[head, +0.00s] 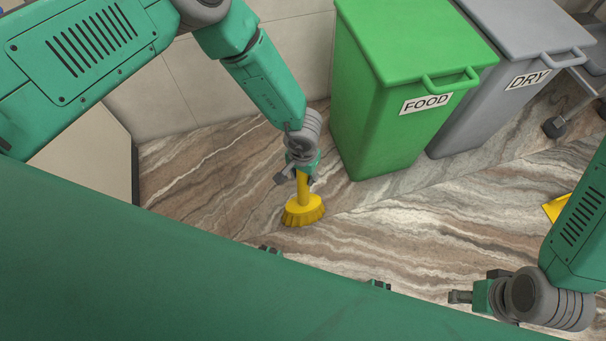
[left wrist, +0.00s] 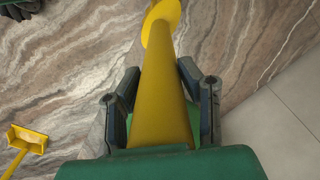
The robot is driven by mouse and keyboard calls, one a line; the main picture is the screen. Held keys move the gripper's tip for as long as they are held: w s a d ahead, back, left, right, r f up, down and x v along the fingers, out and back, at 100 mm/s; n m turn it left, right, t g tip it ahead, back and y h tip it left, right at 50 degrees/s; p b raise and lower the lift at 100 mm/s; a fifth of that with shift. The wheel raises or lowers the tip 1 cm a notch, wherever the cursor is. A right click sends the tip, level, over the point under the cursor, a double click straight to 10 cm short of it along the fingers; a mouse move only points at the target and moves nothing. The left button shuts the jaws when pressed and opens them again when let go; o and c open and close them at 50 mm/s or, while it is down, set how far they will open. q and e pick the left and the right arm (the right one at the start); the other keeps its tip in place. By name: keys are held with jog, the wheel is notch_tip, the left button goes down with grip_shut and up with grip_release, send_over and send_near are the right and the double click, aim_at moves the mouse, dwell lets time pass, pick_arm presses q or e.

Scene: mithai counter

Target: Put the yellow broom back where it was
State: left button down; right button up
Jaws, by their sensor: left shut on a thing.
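The yellow broom (head: 303,208) is in the head view, upright or nearly so, with its bristles down over the marbled floor. I cannot tell whether the bristles touch the floor. My left gripper (head: 298,174) is shut on the broom's handle above the bristle head. In the left wrist view the yellow handle (left wrist: 161,95) runs between the two dark fingers of my left gripper (left wrist: 163,82), with the round yellow head beyond. My right gripper (head: 462,297) is at the lower right of the head view, away from the broom; its finger opening is unclear.
A green FOOD bin (head: 385,110) stands just right of the broom, with a grey DRY bin (head: 500,85) beside it. A pale wall (head: 240,95) is behind. A yellow dustpan-like thing (left wrist: 27,138) shows in the left wrist view. Marbled floor (head: 400,230) in front is clear.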

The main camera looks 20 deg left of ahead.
pick_arm(q)
jog(key=shift+f, duration=0.1)
jog(key=c, duration=1.1)
grip_release()
jog(key=shift+a, duration=0.1)
jog(key=shift+r, duration=0.25)
notch_tip(320, 180, up, 12)
jog(key=p, duration=0.4)
jog(key=shift+f, duration=0.1)
jog(key=s+a+t+y, duration=0.2)
jog(key=s+a, duration=0.9)
jog(key=a, duration=0.1)
jog(key=s+a+r+h, duration=0.1)
jog(key=s+r, duration=0.1)
jog(key=s, duration=0.3)
jog(key=s+a+r+n+g+h, duration=0.1)
jog(key=s+a+r, duration=0.1)
jog(key=s, duration=0.3)
jog(key=shift+s+a+n, duration=0.3)
jog(key=shift+s, duration=0.1)
